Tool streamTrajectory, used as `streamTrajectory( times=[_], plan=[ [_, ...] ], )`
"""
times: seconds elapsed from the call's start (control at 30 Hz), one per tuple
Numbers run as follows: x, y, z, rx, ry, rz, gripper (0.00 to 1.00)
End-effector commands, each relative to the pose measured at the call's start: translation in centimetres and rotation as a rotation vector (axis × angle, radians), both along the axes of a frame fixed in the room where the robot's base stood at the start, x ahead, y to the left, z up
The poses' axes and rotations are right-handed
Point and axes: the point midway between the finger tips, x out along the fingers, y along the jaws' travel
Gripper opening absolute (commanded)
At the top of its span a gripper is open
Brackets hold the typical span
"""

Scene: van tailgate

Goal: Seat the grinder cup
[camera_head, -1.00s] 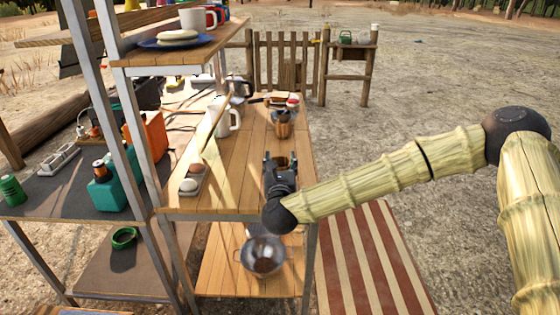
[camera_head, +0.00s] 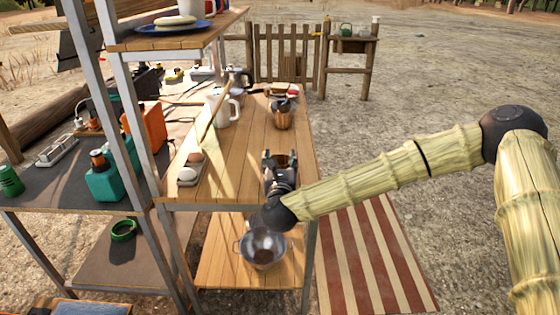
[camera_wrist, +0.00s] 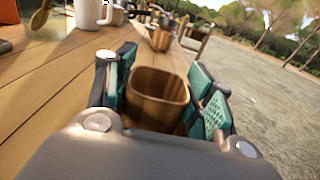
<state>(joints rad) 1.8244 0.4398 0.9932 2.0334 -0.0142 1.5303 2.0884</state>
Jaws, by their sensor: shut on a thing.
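My gripper (camera_head: 280,162) is over the near right part of the wooden counter, in front of the arm's black wrist. In the wrist view my gripper (camera_wrist: 165,92) has its teal-padded fingers on both sides of a brown, open-topped cup (camera_wrist: 158,86), shut on it. The cup is upright or nearly so and looks empty inside. In the head view the cup is mostly hidden by the gripper. A copper-coloured pot (camera_head: 282,118) with dark contents stands farther back on the counter and also shows in the wrist view (camera_wrist: 161,40). I cannot tell whether it is the grinder.
A white mug (camera_head: 229,110) stands left of the copper pot. A tray with eggs (camera_head: 189,174) lies at the counter's left. The counter (camera_head: 238,165) between gripper and pot is clear.

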Motion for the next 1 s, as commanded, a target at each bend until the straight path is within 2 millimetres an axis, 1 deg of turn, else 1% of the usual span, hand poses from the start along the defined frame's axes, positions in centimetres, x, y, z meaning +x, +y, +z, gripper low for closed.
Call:
streamTrajectory(
  times=[0.03, 0.07, 0.1, 0.2, 0.53, 0.67, 0.77, 1.0],
  plan=[
    [0.0, 0.0, 0.0, 0.0, 0.0, 0.0, 0.28],
    [0.0, 0.0, 0.0, 0.0, 0.0, 0.0, 0.55],
    [0.0, 0.0, 0.0, 0.0, 0.0, 0.0, 0.62],
    [0.0, 0.0, 0.0, 0.0, 0.0, 0.0, 0.78],
    [-0.1, 0.0, 0.0, 0.0, 0.0, 0.0, 0.78],
    [-0.7, 0.0, 0.0, 0.0, 0.001, 0.0, 0.78],
    [-1.9, 0.1, -0.1, 0.001, 0.002, 0.002, 0.78],
    [-6.3, 0.0, -0.1, 0.0, 0.002, 0.003, 0.78]
  ],
)
